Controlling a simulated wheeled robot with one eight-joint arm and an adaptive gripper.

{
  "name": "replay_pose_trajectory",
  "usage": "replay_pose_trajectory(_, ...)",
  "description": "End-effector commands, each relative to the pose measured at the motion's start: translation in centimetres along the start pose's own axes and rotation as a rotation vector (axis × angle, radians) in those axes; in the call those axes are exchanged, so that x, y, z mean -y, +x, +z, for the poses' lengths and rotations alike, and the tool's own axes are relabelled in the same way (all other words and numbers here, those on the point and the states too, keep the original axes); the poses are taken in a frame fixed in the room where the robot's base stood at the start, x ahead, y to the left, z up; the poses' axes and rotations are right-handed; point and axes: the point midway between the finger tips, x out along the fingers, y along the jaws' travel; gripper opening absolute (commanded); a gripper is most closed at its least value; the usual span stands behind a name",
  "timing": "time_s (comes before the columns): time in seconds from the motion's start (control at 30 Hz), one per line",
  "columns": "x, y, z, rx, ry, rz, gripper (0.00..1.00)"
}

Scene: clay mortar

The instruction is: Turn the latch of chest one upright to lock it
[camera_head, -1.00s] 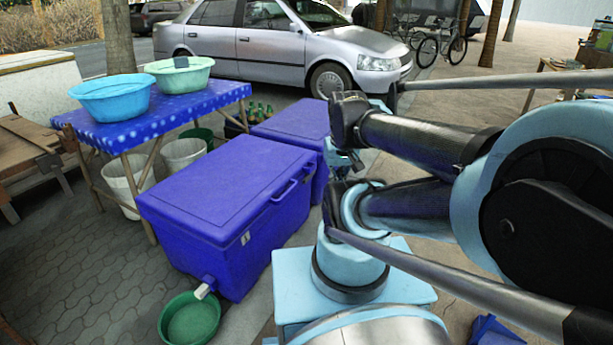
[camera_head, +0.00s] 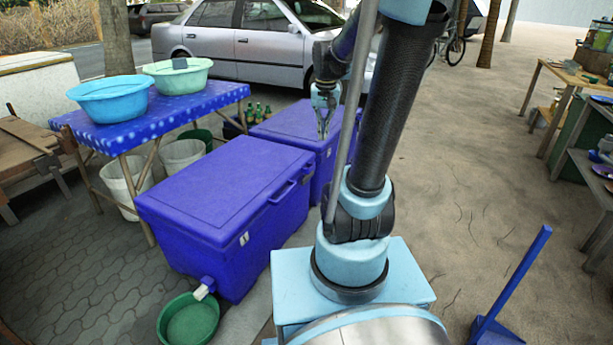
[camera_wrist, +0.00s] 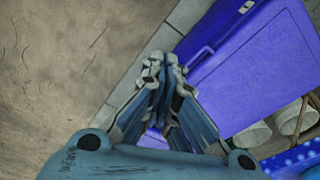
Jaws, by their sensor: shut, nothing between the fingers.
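Two blue chests stand on the ground; I cannot tell which is chest one. The nearer chest (camera_head: 215,205) has its lid down and a small whitish latch (camera_head: 244,239) on its front side; the latch is too small to judge its angle. A chest (camera_wrist: 265,75) with a small pale latch (camera_wrist: 246,6) also shows in the wrist view. The farther chest (camera_head: 290,122) is partly hidden behind my arm. My gripper (camera_head: 323,132) points down near the farther chest, fingertips together and empty. It also shows in the wrist view (camera_wrist: 165,66), apart from the latch.
A green basin (camera_head: 190,322) sits under the nearer chest's spout. A blue table (camera_head: 185,105) with two basins stands left. Green bottles (camera_head: 257,112) stand behind the chests. A blue pole-like object (camera_head: 515,285) stands right.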

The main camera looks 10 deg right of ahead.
Motion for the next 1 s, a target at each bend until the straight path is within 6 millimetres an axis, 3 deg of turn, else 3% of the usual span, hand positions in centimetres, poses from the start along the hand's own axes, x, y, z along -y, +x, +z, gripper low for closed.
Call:
replay_pose_trajectory(0.03, 0.3, 0.1, -1.6, 0.003, 0.012, 0.001, 0.0)
replay_pose_trajectory(0.47, 2.8, 4.0, -12.8, 0.037, 0.126, 0.01, 0.0)
replay_pose_trajectory(0.77, 4.3, 9.1, -20.0, 0.06, 0.207, 0.019, 0.0)
replay_pose_trajectory(1.0, 5.4, 14.6, -25.1, 0.078, 0.27, 0.027, 0.0)
